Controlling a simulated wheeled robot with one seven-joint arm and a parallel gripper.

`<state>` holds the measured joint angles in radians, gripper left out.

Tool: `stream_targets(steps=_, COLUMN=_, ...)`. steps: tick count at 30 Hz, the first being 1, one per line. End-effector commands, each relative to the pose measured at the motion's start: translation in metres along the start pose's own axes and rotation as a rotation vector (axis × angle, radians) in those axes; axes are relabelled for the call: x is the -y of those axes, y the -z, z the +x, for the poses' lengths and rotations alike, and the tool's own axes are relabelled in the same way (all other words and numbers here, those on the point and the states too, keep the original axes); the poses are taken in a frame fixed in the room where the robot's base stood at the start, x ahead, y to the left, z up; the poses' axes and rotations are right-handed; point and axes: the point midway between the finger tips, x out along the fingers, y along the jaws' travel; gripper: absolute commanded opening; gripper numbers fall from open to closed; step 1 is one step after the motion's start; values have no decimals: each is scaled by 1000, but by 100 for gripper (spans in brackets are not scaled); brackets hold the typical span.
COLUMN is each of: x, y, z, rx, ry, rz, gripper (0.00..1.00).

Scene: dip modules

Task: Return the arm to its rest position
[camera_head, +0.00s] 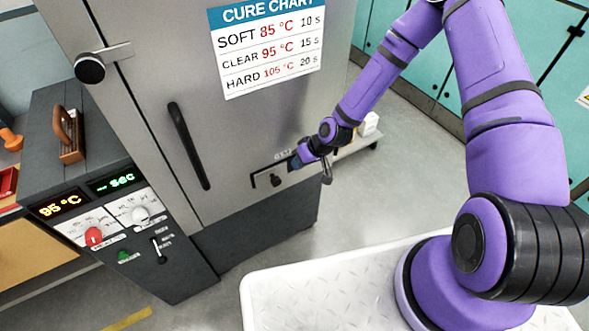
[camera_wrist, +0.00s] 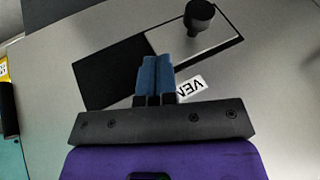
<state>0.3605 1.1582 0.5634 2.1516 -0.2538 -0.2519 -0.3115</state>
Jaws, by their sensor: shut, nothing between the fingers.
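My purple arm reaches from the white base at lower right across to the lower right of the grey oven door (camera_head: 225,130). My gripper (camera_head: 294,162) is close to the small dark slot and knob there. In the wrist view my gripper's blue fingers (camera_wrist: 155,78) are together with nothing between them. They point at a dark panel with a light slide plate (camera_wrist: 195,45) and a black knob (camera_wrist: 199,17). The fingers appear below and left of the knob, apart from it. Whether the fingertips touch the panel I cannot tell.
A cure chart (camera_head: 267,45) is on the oven front beside a black handle (camera_head: 188,146). The control box (camera_head: 112,212) at left shows 95 °C. Teal cabinets (camera_head: 435,70) stand behind. Open floor (camera_head: 410,165) lies right of the oven.

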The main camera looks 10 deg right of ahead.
Motion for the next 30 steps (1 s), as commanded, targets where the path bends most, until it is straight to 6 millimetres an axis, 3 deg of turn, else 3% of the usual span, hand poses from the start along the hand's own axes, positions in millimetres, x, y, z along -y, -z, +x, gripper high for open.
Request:
stream_targets(steps=9, x=-3, y=0, z=-56, rx=-1, ry=-4, rz=2, gripper=0)
stream_targets(steps=15, x=-2, y=0, z=-72, rx=0, ry=-3, rz=3, gripper=0)
stream_targets(steps=24, x=-3, y=1, z=-80, rx=7, ry=-13, rz=-3, gripper=0)
stream_targets(steps=30, x=-7, y=9, z=-114, rx=57, ry=-88, rz=-34, gripper=0)
